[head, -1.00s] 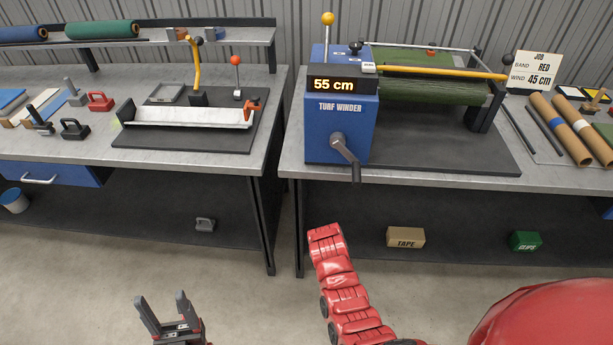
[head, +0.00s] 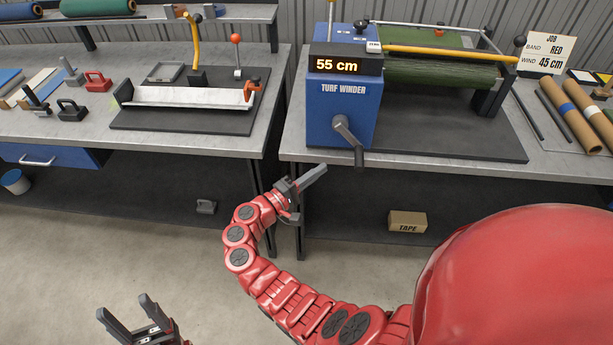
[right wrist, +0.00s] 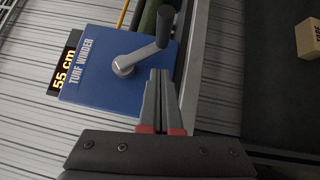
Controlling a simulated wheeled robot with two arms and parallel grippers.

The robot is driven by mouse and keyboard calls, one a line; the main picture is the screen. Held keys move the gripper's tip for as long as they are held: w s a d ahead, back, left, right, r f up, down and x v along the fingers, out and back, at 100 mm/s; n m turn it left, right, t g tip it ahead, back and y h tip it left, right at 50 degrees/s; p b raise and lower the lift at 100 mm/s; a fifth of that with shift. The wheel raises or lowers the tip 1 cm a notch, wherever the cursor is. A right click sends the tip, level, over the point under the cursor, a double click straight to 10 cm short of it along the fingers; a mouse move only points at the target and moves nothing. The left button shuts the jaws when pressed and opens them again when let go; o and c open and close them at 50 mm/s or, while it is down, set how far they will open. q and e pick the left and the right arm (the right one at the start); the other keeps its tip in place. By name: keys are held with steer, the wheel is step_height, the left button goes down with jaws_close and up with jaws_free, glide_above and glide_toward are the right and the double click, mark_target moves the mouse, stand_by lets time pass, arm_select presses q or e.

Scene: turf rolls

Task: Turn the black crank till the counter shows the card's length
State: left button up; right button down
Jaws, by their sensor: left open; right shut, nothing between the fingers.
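The blue turf winder (head: 340,105) stands on the right bench. Its counter (head: 346,64) reads 55 cm. The job card (head: 548,53) behind it reads band RED, wind 45 cm. The black crank (head: 349,139) is on the winder's front, its handle hanging down to the right; it also shows in the right wrist view (right wrist: 144,53). My right gripper (head: 322,170) is shut and empty, below and left of the crank handle, apart from it. In the right wrist view its fingertips (right wrist: 160,73) point toward the crank. My left gripper (head: 124,306) is open and empty, low over the floor.
Green turf (head: 440,73) lies in the winder behind a yellow bar (head: 445,53). Cardboard tubes (head: 566,112) lie at the right. The left bench holds a white trough (head: 190,97). The right bench's front edge lies close to my right gripper. A tape box (head: 407,221) sits below.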

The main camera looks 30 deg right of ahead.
steer(key=s+d+p, duration=0.1)
steer(key=d+p, duration=0.1)
steer(key=d, duration=0.5)
steer(key=shift+r, duration=0.4)
steer(key=shift+s, duration=0.15)
steer(key=shift+s+d+r+n+h, duration=0.15)
steer(key=shift+d+n+h, duration=0.1)
steer(key=shift+n+h, duration=0.2)
